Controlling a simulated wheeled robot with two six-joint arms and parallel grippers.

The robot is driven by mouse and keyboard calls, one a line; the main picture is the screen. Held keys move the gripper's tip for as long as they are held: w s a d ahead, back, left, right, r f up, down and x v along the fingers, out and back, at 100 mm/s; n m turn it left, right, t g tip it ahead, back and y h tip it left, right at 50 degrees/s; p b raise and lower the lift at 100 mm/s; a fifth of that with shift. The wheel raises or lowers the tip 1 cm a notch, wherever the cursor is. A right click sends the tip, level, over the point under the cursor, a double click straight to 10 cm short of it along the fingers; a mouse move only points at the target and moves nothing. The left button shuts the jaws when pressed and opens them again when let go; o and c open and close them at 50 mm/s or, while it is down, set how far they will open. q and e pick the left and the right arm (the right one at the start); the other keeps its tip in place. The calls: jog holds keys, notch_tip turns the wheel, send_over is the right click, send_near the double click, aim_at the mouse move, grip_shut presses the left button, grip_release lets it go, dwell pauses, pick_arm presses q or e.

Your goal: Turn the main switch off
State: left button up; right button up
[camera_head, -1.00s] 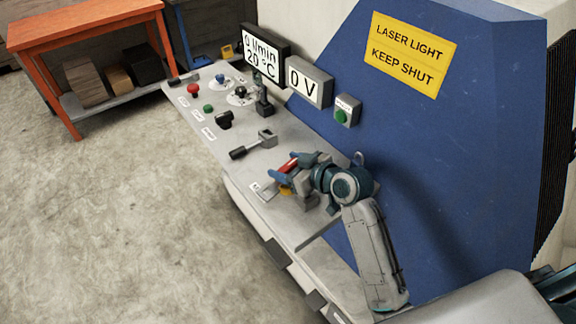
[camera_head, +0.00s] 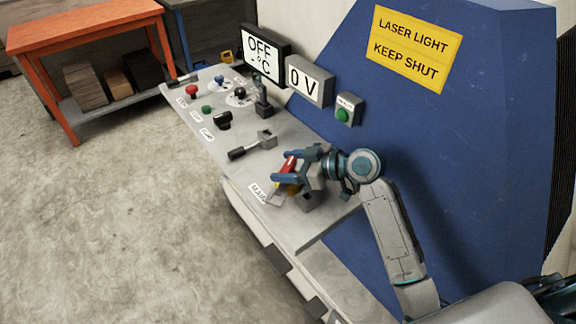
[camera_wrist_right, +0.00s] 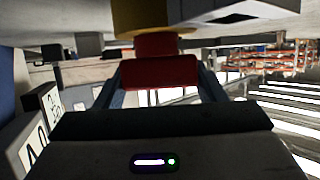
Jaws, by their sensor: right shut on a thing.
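The main switch (camera_head: 289,166) has a red handle on a yellow plate, at the near end of the grey console, beside a label reading "MAIN". My right gripper (camera_head: 283,172) is around the red handle and shut on it. In the right wrist view the red handle (camera_wrist_right: 160,72) sits between the fingers, with the yellow plate (camera_wrist_right: 152,16) beyond it. The large display (camera_head: 264,55) reads "OFF" and "- °C". My left gripper does not show.
A black-handled lever (camera_head: 250,146) lies just beyond the switch on the console (camera_head: 236,183). Several knobs and buttons stand farther along. A box reading "0 V" (camera_head: 308,82) and a green button (camera_head: 342,115) are close by my arm. The blue cabinet (camera_head: 470,130) rises on the right.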

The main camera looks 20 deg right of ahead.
aim_at(289, 166)
jog(key=o, duration=1.4)
jog(key=shift+r+b, duration=0.3)
jog(key=shift+r, duration=0.2)
jog(key=shift+s+r+b, duration=0.15)
jog(key=shift+r+b, duration=0.15)
jog(key=shift+r, duration=0.35)
jog(key=shift+s+r+b, duration=0.15)
jog(key=shift+r+b, duration=0.15)
jog(key=shift+r, duration=0.3)
jog(key=shift+s+a+r+p, duration=0.2)
jog(key=shift+s+a, duration=0.55)
jog(key=shift+s, duration=1.7)
jog(key=shift+s+a+r, duration=0.35)
jog(key=shift+s+a, duration=0.35)
jog(key=shift+s, duration=1.8)
jog(key=shift+s+a+r+p, duration=0.2)
jog(key=shift+s+a, duration=0.55)
jog(key=shift+s, duration=1.7)
